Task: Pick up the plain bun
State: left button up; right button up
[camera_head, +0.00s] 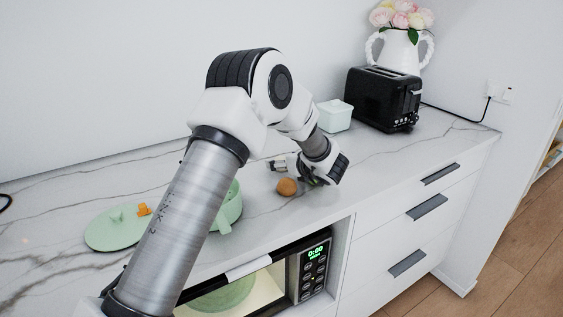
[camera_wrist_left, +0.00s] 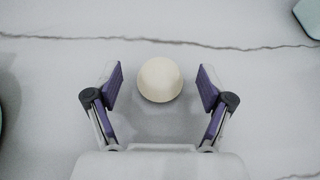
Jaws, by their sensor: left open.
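A small round bun (camera_head: 287,187) sits on the white marble counter, looking brown in the head view. In the left wrist view a smooth, pale cream round bun (camera_wrist_left: 160,79) shows between the fingers; the colours differ, but it appears to be the same one. My left gripper (camera_head: 297,173) is open, pointing down beside the bun in the head view. In the wrist view its purple-padded fingers stand on either side of the bun with a gap on each side. My right gripper is not in view.
A mint pot (camera_head: 232,208) stands left of the bun, partly behind my left arm, with its mint lid (camera_head: 112,232) farther left. A mint container (camera_head: 334,116), black toaster (camera_head: 382,97) and flower jug (camera_head: 398,50) stand behind. A microwave (camera_head: 309,268) is below the counter.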

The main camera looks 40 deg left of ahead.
pick_arm(q)
jog(key=shift+x, duration=1.05)
jog(key=shift+d, duration=0.2)
jog(key=shift+c, duration=0.7)
jog(key=c, duration=1.1)
